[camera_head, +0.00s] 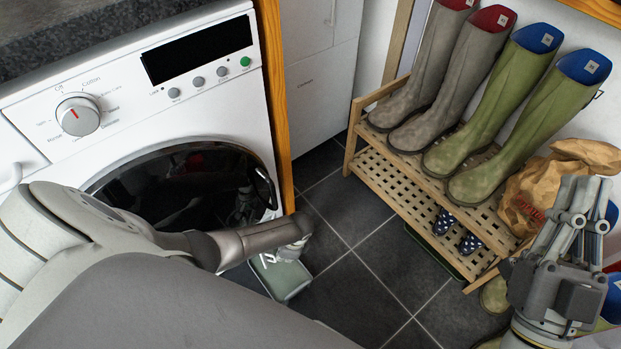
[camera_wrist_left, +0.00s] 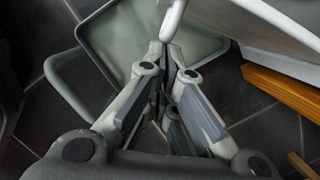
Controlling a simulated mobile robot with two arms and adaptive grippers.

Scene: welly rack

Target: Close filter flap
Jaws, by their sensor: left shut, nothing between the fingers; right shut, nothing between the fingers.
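The white washing machine (camera_head: 222,110) stands at the left in the head view. I cannot make out its filter flap there, as my left arm hides the lower front. In the left wrist view, a white panel (camera_wrist_left: 262,28) with a rounded edge shows at the top right; I cannot tell whether it is the flap or the machine's body. My left gripper (camera_head: 296,240) is low beside the machine's front. In the left wrist view it (camera_wrist_left: 168,50) is shut and empty, its tips close to a narrow white edge. My right gripper (camera_head: 585,205) is shut and empty, by the rack.
A grey-green tray (camera_head: 283,281) lies on the dark tiles under my left gripper; it also shows in the wrist view (camera_wrist_left: 128,30). A wooden rack (camera_head: 412,187) with several wellies stands at the right, with a paper bag (camera_head: 540,190). Floor between is clear.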

